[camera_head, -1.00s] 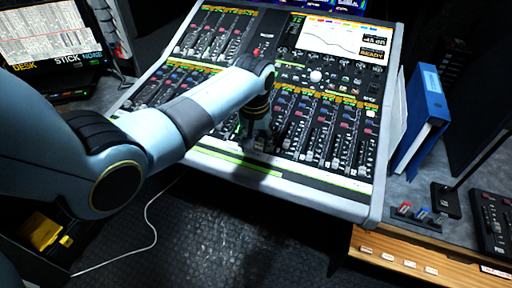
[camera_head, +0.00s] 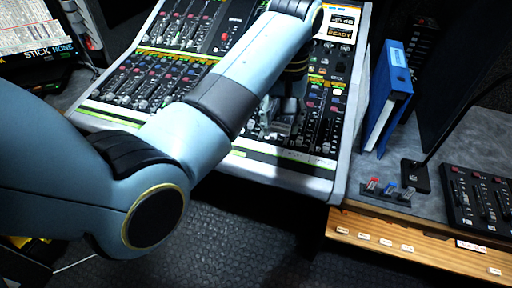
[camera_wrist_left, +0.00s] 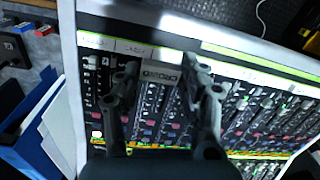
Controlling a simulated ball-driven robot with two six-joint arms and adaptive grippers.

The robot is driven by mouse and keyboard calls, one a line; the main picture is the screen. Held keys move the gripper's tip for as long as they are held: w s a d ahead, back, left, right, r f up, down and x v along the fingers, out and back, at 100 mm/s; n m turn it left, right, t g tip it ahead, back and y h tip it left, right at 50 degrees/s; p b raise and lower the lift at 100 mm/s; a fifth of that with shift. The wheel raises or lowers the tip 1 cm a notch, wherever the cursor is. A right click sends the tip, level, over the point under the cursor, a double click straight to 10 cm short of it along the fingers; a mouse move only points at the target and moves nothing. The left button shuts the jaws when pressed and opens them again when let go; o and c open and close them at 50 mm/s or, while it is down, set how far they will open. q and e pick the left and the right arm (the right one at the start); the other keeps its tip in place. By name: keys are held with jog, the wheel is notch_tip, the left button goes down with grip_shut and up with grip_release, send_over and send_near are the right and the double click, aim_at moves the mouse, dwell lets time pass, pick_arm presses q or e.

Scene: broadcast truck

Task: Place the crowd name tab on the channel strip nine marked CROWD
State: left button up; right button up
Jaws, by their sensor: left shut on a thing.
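My left gripper (camera_head: 280,122) is over the lower right part of the mixing console (camera_head: 262,178), near its front edge. In the left wrist view, the left gripper (camera_wrist_left: 162,72) is shut on the small pale crowd name tab (camera_wrist_left: 158,74), which has dark lettering reading CROWD. The tab is between the two fingertips, above the faders close to the pale scribble strip (camera_wrist_left: 132,48). The lettering on that strip is too small to read. In the head view my arm and fingers largely hide the tab. My right gripper is not in view.
A blue binder (camera_head: 392,92) stands right of the console. A small holder (camera_head: 385,190) with red and blue pieces and a second fader panel (camera_head: 478,195) are on the desk. A wooden edge (camera_head: 430,258) carries several white labels. Dark floor lies in front.

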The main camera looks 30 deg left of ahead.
pick_arm(q)
jog(key=shift+w+d+f, duration=0.15)
jog(key=shift+d, duration=0.2)
jog(key=a+f, duration=0.3)
jog(key=a, duration=0.3)
send_over(245, 143)
jog(key=f, duration=0.3)
jog(key=shift+d, duration=0.4)
jog(key=shift+a+f, duration=0.25)
jog(key=shift+a, duration=0.1)
jog(key=shift+w+a+f, duration=0.1)
jog(key=shift+a+f, duration=0.05)
jog(key=shift+f, duration=1.95)
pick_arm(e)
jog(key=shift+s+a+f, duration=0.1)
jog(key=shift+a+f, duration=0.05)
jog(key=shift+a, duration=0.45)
pick_arm(q)
jog(key=o, duration=0.7)
jog(key=shift+f, duration=0.1)
jog(key=shift+o, duration=0.8)
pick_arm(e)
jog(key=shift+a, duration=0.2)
